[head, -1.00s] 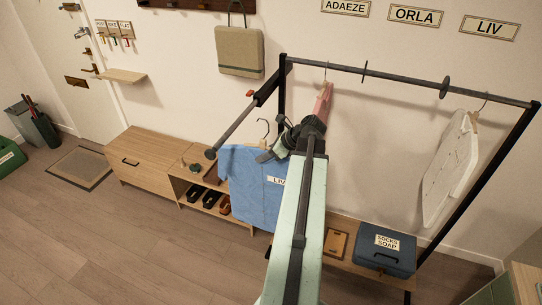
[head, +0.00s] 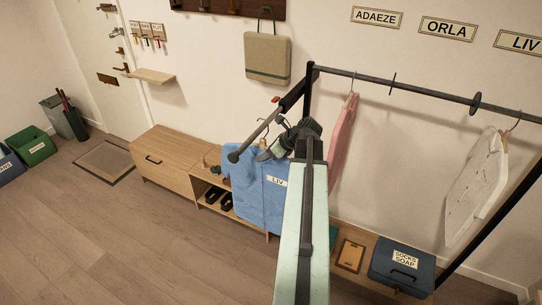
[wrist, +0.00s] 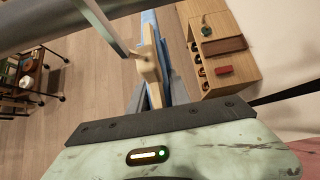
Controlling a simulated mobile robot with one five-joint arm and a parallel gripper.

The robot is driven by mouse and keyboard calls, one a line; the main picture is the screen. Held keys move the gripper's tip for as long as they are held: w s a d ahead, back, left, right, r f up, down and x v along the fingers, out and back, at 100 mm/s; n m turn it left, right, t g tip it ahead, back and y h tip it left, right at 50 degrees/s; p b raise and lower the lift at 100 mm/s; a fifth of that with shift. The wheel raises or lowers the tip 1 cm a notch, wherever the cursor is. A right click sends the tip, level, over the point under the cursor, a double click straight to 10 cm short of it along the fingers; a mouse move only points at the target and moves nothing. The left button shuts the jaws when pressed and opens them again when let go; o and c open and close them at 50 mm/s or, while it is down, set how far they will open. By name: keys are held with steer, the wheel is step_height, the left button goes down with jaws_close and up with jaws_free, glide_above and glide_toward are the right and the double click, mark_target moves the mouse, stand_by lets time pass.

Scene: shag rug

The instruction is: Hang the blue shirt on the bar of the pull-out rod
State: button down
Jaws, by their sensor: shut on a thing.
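The blue shirt (head: 258,190) with a LIV label hangs from a wooden hanger (wrist: 147,62). My gripper (head: 270,153) is shut on the hanger, just below its metal hook (head: 263,126). The shirt also shows edge-on in the wrist view (wrist: 150,22). The pull-out rod (head: 254,135) slants from the rack's left post towards me and ends in a round knob. It also crosses the top left of the wrist view (wrist: 35,25). The hook overlaps the rod in the picture; I cannot tell whether it touches or is over it.
A pink garment (head: 343,130) and a white garment (head: 478,180) hang on the rack's main bar (head: 430,90). A low wooden bench (head: 170,160) with shoes stands behind the shirt, with a blue box (head: 402,265) farther right. The floor at left is open.

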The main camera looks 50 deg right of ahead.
steer(key=shift+w+a+f+b, duration=0.1)
steer(key=shift+w+f+b, duration=0.1)
steer(key=shift+f+b, duration=0.35)
steer(key=shift+w+f+b, duration=0.2)
steer(key=shift+f+b, duration=0.25)
steer(key=shift+b, duration=0.05)
steer(key=c, duration=1.1)
jaws_free()
